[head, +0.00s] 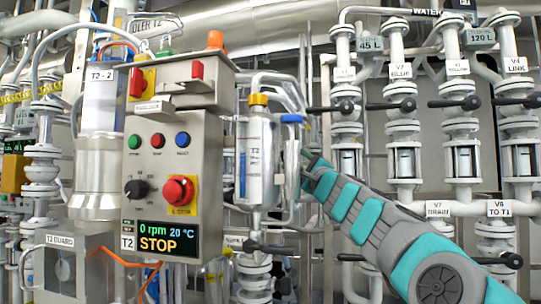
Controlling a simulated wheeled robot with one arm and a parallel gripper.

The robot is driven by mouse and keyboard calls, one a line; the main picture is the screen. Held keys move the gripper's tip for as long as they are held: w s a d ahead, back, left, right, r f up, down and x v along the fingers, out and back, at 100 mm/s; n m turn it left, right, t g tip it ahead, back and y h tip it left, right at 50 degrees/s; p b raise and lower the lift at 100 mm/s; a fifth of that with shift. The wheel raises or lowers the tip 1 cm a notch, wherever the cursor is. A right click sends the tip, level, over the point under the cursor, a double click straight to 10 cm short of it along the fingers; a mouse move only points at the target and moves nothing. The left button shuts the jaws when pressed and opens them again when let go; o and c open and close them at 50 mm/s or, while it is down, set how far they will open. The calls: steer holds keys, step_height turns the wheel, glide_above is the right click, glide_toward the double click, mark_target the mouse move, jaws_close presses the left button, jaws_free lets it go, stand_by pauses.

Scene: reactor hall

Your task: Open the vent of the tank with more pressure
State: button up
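The fingers cannot be made out. The vessel has a yellow cap (258,99), and a blue fitting (292,118) sits on the pipe to its right. A control box (170,180) with a T2 display reads 0 rpm, 20 °C and STOP. No pressure gauge is readable, and no handle here is legibly marked as a vent.
A red stop button (179,191) projects from the box. A cylinder (100,140) marked T2-2 stands left. Pipes crowd the space around my arm.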

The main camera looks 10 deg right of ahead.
steer(key=p+x, duration=0.3)
steer(key=x, duration=0.3)
steer(key=shift+w+r, duration=0.1)
steer(key=shift+w, duration=0.15)
steer(key=shift+p+x, duration=0.55)
steer(key=shift+x, duration=0.3)
steer(key=shift+a, duration=0.1)
jaws_close()
stand_by(0.7)
